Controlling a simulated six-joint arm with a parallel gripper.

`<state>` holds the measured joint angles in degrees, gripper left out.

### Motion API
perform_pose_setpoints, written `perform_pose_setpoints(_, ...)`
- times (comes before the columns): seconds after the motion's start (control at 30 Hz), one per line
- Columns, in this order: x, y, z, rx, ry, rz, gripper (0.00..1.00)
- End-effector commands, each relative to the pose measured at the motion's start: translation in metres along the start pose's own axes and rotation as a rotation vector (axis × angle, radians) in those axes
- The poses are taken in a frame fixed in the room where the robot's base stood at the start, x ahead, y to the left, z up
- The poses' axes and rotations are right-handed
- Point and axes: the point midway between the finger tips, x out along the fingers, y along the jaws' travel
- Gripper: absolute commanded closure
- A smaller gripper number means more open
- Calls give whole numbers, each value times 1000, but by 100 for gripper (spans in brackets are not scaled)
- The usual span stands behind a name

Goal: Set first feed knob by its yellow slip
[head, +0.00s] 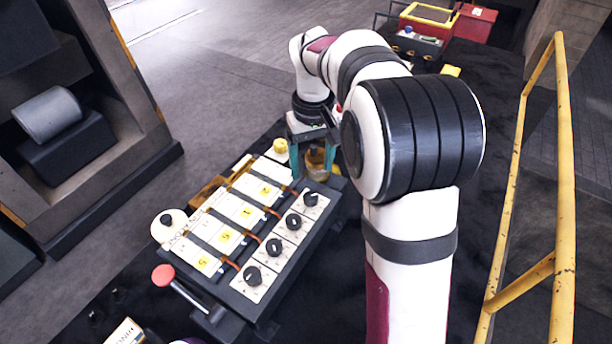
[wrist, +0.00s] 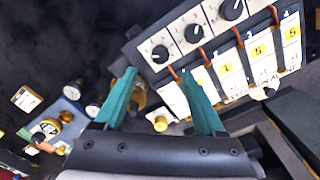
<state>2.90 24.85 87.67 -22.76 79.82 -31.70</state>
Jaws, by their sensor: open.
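A dark panel (head: 232,284) in the head view carries a row of several black knobs on white plates. The knob at the far end (head: 310,198) is nearest my gripper (head: 315,176); the front-end knob (head: 252,274) is farthest. Yellow slips with digits (head: 203,262) lie on white cards beside them; two front slips seem to read 5, one further back 1 (head: 246,211). My gripper is open, its teal fingers pointing down beyond the panel's far end. In the wrist view my gripper (wrist: 158,74) is empty, with the end knob (wrist: 160,53) just past the fingertips.
A brass cup-like part (head: 318,160) stands by the fingers. A yellow knob (head: 280,146) is at the far left corner. A yellow railing (head: 565,150) stands at right.

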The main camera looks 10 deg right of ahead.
Motion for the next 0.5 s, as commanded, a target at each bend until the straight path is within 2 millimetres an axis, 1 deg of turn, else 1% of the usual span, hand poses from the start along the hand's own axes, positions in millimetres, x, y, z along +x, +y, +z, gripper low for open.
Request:
perform_pose_setpoints(0.03, 15, 0, 1, -1, -6, -2, 28)
perform_pose_setpoints(0.1, 36, 0, 1, 0, -6, -2, 28)
perform_pose_setpoints(0.2, 62, 0, 1, 0, -4, -2, 28)
perform_pose_setpoints(0.33, 83, 0, 0, 1, -1, -1, 28)
perform_pose_setpoints(0.5, 94, 0, 1, 2, 0, -1, 28)
